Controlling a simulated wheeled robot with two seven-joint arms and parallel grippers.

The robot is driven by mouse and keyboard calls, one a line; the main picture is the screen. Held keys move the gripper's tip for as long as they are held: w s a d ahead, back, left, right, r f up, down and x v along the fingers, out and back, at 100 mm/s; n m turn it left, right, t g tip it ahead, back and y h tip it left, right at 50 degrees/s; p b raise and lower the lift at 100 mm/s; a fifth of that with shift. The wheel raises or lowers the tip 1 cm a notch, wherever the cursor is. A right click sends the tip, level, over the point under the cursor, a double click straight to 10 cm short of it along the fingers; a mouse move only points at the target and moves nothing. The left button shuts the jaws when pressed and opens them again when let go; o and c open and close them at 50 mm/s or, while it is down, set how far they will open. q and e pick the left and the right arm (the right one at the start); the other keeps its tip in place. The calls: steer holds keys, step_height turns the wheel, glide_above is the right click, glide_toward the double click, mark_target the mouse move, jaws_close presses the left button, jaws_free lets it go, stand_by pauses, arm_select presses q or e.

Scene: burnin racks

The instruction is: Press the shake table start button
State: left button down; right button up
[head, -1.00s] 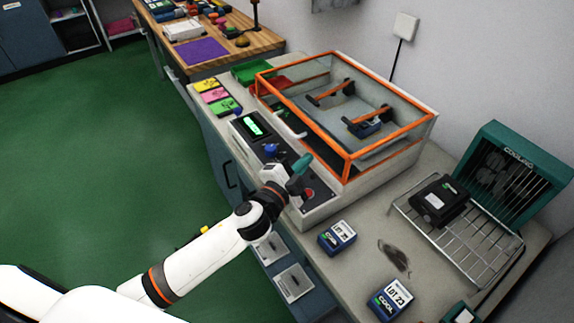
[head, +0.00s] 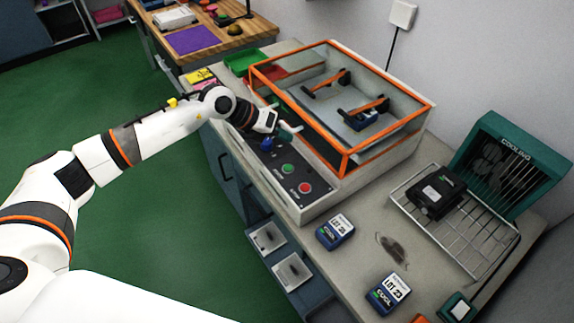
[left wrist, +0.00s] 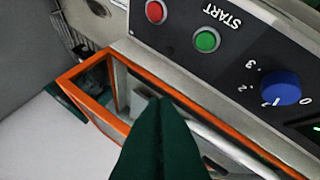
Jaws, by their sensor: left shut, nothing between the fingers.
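The shake table (head: 322,205) stands on the bench with an orange-framed clear lid over its tray. Its sloped front panel carries a green start button (head: 288,169) and a red button (head: 305,187). In the left wrist view the green button (left wrist: 206,40) sits by the word START, between the red button (left wrist: 156,11) and a blue dial (left wrist: 281,87). My left gripper (head: 292,131) is shut and empty, near the lid's front edge, farther along the panel than the green button and apart from it. Its teal fingers (left wrist: 160,125) fill the lower middle of the wrist view. My right gripper does not show.
A white handle lies along the lid's front, close to my left gripper. Blue battery packs (head: 335,232) lie on the bench to the right, before a wire rack (head: 480,235) with a black pack and a teal cooling unit (head: 512,165). Drawers stand open below.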

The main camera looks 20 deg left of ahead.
arm_select(q)
steer(key=shift+f, duration=0.1)
stand_by(0.3)
steer(key=b, duration=0.6)
glide_toward(292, 166)
steer(key=w+d+f, duration=0.1)
steer(key=d, duration=0.1)
steer(key=w+d+f, duration=0.1)
steer(key=shift+w+d, duration=0.35)
steer(key=shift+f, duration=0.45)
stand_by(0.8)
steer(key=shift+f+b, duration=0.4)
steer(key=shift+b, duration=0.1)
steer(key=shift+f, duration=0.45)
stand_by(0.4)
stand_by(0.3)
steer(key=shift+r+p, duration=0.45)
steer(key=shift+r, duration=0.4)
steer(key=shift+r, duration=0.1)
